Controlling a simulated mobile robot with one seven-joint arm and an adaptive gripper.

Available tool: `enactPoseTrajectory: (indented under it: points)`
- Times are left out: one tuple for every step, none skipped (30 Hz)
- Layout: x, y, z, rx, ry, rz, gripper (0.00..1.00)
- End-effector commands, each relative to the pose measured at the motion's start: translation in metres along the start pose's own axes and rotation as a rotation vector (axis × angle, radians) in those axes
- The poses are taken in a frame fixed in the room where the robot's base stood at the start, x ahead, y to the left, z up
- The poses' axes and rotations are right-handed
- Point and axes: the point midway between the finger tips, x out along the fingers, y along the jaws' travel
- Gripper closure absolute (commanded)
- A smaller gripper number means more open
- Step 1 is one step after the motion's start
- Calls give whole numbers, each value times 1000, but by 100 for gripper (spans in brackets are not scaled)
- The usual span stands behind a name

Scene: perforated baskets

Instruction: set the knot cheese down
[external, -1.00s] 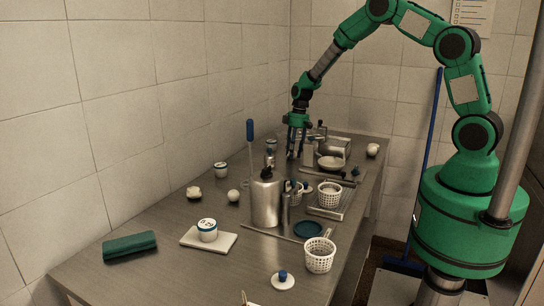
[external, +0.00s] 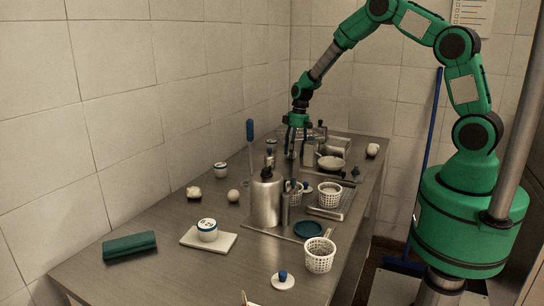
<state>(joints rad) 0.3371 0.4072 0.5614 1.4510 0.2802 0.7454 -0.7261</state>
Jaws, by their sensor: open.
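A lumpy white piece that looks like the knot cheese (external: 194,192) rests on the steel table near the wall, left of a smooth white ball (external: 233,196). My gripper (external: 296,155) points down over the far part of the table, well away from that lumpy piece. Its fingers are open. They are small in this view, and whatever lies right below or behind them is hard to make out.
A metal canister (external: 266,202) stands mid-table. White perforated baskets (external: 320,256) (external: 330,194) stand along the right side, with a dark blue lid (external: 308,229) between. A lidded tub (external: 207,230) sits on a white board (external: 190,238). A green cloth (external: 130,246) lies front left.

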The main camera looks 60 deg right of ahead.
Motion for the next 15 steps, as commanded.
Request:
enactPoseTrajectory:
  points:
    - [-4,0,-1,0,2,1,44]
    - [-7,0,-1,0,2,1,44]
    - [-10,0,-1,0,2,1,44]
    - [-14,0,-1,0,2,1,44]
    - [-17,0,-1,0,2,1,44]
    - [-22,0,-1,0,2,1,44]
    - [-27,0,-1,1,3,1,44]
    - [-31,0,-1,1,3,1,44]
    - [-37,0,-1,1,3,2,44]
    - [-42,0,-1,1,3,1,44]
    - [-47,0,-1,1,3,1,44]
    - [-54,0,-1,1,3,1,44]
    - [-59,0,-1,1,3,2,44]
    - [-64,0,-1,1,3,2,44]
    - [-70,0,-1,0,2,1,44]
